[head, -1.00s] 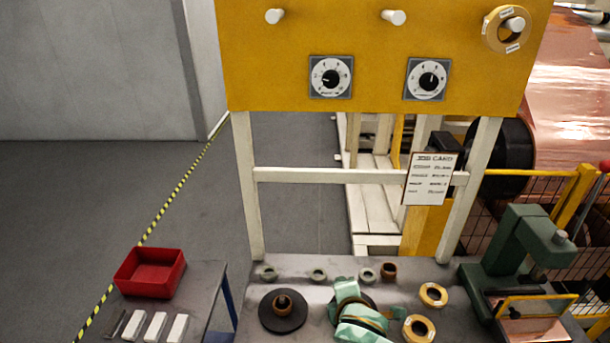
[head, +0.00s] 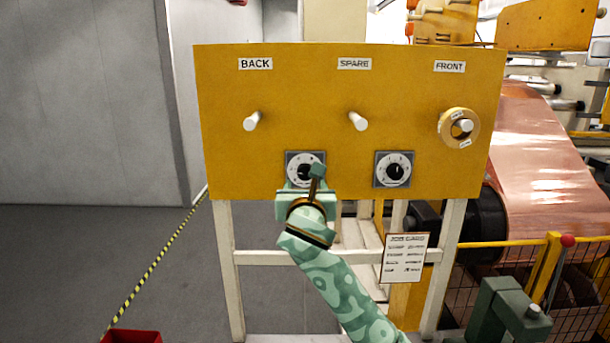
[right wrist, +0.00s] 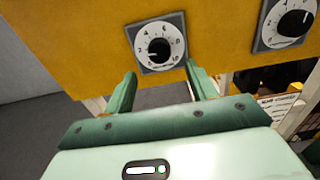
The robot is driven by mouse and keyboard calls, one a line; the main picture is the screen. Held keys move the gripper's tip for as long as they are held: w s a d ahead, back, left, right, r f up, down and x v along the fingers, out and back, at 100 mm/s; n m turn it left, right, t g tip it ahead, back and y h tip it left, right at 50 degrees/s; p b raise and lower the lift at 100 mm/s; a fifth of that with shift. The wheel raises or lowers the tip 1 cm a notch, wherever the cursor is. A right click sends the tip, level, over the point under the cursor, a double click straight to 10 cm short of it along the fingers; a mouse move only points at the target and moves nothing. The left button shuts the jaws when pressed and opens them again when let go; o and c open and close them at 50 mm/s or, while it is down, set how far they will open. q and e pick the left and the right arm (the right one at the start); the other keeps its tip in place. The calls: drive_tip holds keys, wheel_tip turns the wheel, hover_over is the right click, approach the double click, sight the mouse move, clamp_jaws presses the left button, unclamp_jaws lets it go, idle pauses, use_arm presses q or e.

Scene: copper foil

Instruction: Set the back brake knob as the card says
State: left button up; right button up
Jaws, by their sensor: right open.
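The left dial (head: 291,164), a white scale with a black knob on a grey plate, sits on the yellow panel below and right of the BACK label. My right gripper (head: 307,180) is in front of it and hides part of it. In the right wrist view the left dial (right wrist: 158,50) shows a scale up to 10, with the knob's mark pointing left, near the low numbers. The open fingers (right wrist: 160,78) lie on either side below the dial, apart from the knob. The job card (head: 404,258) hangs on the frame; its lines are too small to read. My left gripper is out of view.
A second dial (head: 394,170) sits to the right on the yellow panel (head: 225,150). White pegs stick out above, under BACK (head: 255,64), SPARE (head: 354,63) and FRONT (head: 449,66) labels. A tape ring (head: 445,128) hangs on the right peg.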

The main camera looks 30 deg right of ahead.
sight(305, 175)
drive_tip(key=x, duration=0.6)
drive_tip(key=shift+w+d+p, duration=0.1)
drive_tip(key=shift+w+p, duration=0.2)
drive_tip(key=shift+p, duration=0.05)
drive_tip(key=c, duration=1)
